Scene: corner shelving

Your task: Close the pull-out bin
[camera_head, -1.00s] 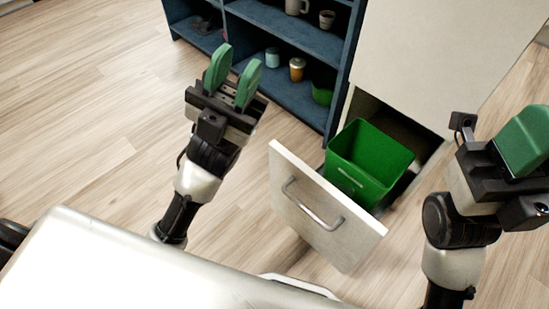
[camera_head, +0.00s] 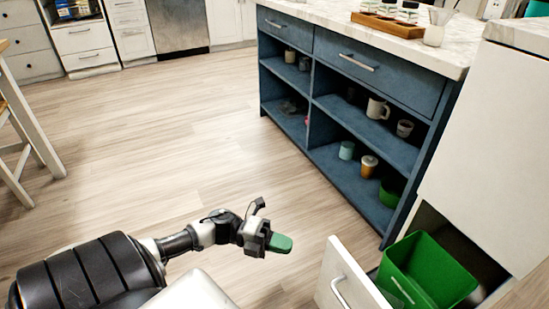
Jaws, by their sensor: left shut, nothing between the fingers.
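The pull-out bin's white front panel (camera_head: 342,279) stands pulled out from the white cabinet (camera_head: 490,150) at the lower right, with a curved metal handle (camera_head: 339,292) on its outer face. The green bin (camera_head: 430,275) sits behind the panel, partly outside the dark cabinet opening; the picture's bottom edge cuts it off. My left gripper (camera_head: 280,243) has green fingers and is shut and empty. It is left of the panel, apart from it, above the floor. My right gripper is out of view.
Blue open shelving (camera_head: 390,150) with mugs and jars stands behind the bin, under a marble worktop (camera_head: 440,48) with a wooden tray (camera_head: 390,25). The wood floor (camera_head: 170,130) to the left is clear, up to a wooden stool (camera_head: 20,150) at the far left.

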